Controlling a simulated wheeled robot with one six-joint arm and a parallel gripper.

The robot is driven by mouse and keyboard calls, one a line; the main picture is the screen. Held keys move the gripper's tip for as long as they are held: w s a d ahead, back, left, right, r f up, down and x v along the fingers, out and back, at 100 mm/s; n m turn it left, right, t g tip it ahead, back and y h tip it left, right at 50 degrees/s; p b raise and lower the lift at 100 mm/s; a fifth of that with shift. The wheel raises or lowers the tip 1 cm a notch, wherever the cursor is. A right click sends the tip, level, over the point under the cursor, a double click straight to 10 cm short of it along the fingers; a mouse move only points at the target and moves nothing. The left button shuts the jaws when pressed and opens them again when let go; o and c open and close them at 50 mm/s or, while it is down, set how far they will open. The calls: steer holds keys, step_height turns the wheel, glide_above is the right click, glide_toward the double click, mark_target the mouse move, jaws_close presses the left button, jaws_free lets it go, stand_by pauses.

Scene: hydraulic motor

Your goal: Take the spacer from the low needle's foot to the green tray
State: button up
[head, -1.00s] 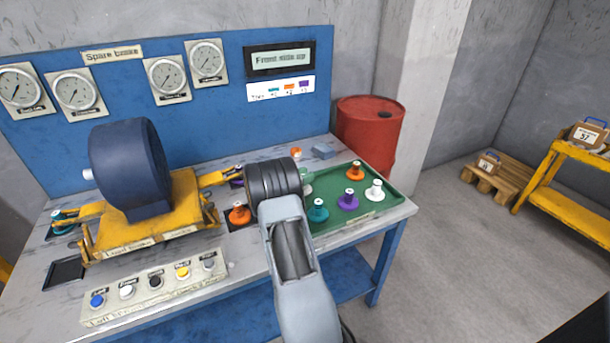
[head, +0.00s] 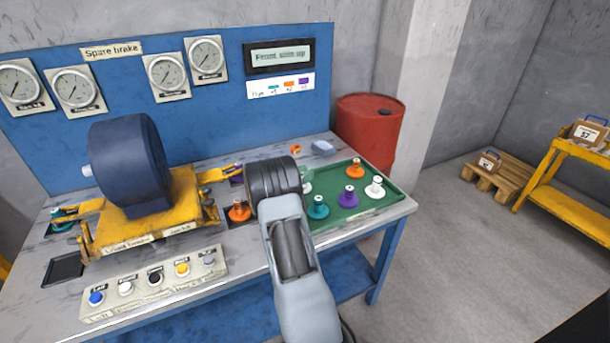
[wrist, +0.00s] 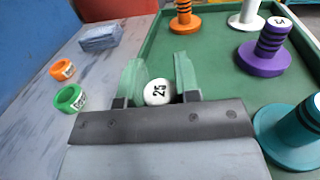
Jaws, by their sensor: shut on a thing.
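My gripper (wrist: 158,88) is shut on a spacer (wrist: 158,92). Only its white top, marked 25, shows between the green fingers; its body colour is hidden. The gripper is at the left part of the green tray (head: 385,201); I cannot tell whether the spacer touches the tray floor. In the head view my wrist covers most of the grip. The dark blue motor (head: 130,165) stands on a yellow frame (head: 150,232) at left. An orange spacer (head: 239,211) is by the frame's near right foot, a teal one (head: 62,218) at its left. The gauge needles (head: 76,92) are too small to read surely.
The tray holds orange (head: 355,170), white (head: 375,188), purple (head: 348,198) and teal (head: 318,208) spacers. Left of it lie an orange ring (wrist: 63,68), a green ring (wrist: 70,98) and a grey-blue block (wrist: 100,37). An empty dark pad (head: 65,268) lies at front left.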

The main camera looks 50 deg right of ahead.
steer(key=shift+s+a+f+b, duration=0.1)
steer(key=shift+f+b, duration=0.05)
steer(key=shift+f, duration=0.35)
steer(key=shift+s+a+f+b, duration=0.1)
steer(key=shift+f+b, duration=0.05)
steer(key=shift+f, duration=0.3)
steer(key=o, duration=1.1)
steer(key=shift+f, duration=0.1)
step_height(320, 180, up, 6)
steer(key=shift+f+p, duration=0.15)
steer(key=shift+p, duration=0.35)
steer(key=s+a+r, duration=0.3)
steer(key=s+a+r+p, duration=0.1)
steer(key=s+a+r, duration=0.5)
steer(key=s, duration=0.1)
steer(key=shift+s+r+p, duration=0.1)
steer(key=shift+r+p, duration=0.1)
steer(key=shift+p, duration=0.2)
